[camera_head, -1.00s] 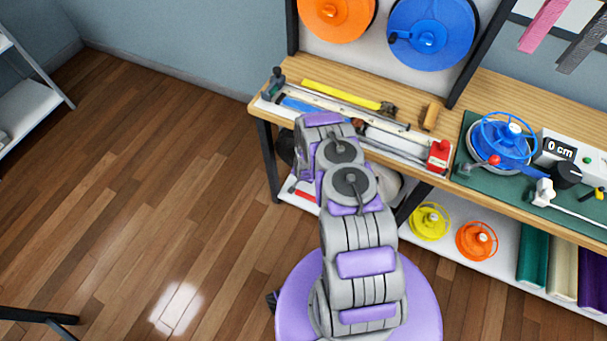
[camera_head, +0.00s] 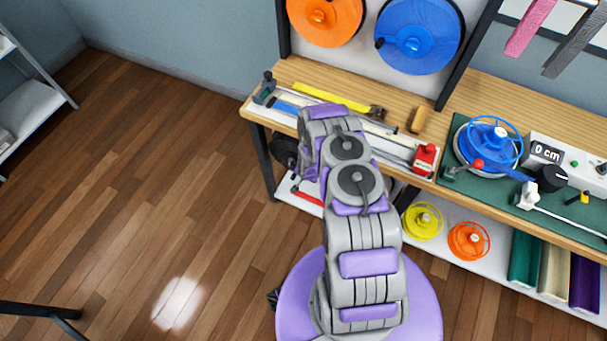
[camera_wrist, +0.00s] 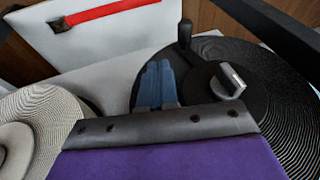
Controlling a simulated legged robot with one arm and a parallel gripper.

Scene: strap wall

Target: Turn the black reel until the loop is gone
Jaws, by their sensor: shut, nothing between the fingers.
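The black reel (camera_wrist: 275,85) lies at the right of the wrist view, its wound strap showing as fine rings. It has a grey hub knob (camera_wrist: 231,80) and an upright black crank handle (camera_wrist: 184,35). My gripper (camera_wrist: 156,72) is shut and empty; its blue fingers appear over the reel's left part, beside the handle and left of the knob. I cannot tell whether they touch the reel. I cannot make out a loop.
A cream reel (camera_wrist: 38,120) lies left of my gripper. A red strap (camera_wrist: 110,12) lies on the white shelf (camera_wrist: 110,45). A dark bar (camera_wrist: 270,30) crosses the upper right. Yellow (camera_head: 422,221) and orange (camera_head: 468,240) reels sit further right.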

